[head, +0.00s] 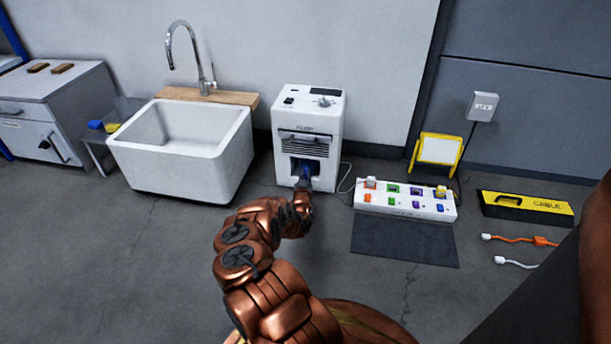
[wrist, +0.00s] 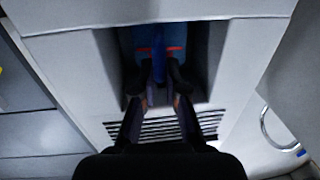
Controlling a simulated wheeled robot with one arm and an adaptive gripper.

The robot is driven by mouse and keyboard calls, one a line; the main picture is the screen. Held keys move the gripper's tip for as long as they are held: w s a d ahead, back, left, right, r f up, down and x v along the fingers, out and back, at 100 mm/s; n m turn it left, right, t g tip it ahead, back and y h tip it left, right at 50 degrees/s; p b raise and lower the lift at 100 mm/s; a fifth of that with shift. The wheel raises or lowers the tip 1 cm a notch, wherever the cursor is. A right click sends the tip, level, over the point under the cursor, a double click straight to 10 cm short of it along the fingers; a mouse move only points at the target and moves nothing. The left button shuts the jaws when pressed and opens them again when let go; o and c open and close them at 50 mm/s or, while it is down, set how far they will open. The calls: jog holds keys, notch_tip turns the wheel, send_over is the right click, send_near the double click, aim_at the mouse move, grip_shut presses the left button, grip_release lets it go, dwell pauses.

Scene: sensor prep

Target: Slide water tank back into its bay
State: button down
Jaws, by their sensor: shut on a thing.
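The white machine (head: 310,110) stands on the floor against the wall, with a dark open bay low on its front. The blue water tank (head: 304,168) shows inside that bay, and the wrist view shows its blue body with red marks (wrist: 158,45) between the bay's side walls. My gripper (head: 303,185) is at the bay opening. In the wrist view, my gripper (wrist: 160,75) is shut on a narrow blue part of the tank. The tank's far end is hidden in the dark bay, so I cannot tell how deep it sits.
A white sink (head: 182,148) stands left of the machine. A white panel with coloured blocks (head: 405,203) lies to the right, with a dark mat (head: 404,241) before it. Floor in front is open.

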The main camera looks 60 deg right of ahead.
jog(key=shift+f, duration=0.1)
jog(key=c, duration=1.1)
grip_release()
jog(key=shift+c, duration=0.2)
jog(key=w+p+v, duration=0.1)
jog(key=p+v, duration=0.4)
jog(key=v, duration=0.7)
jog(key=shift+a, duration=0.25)
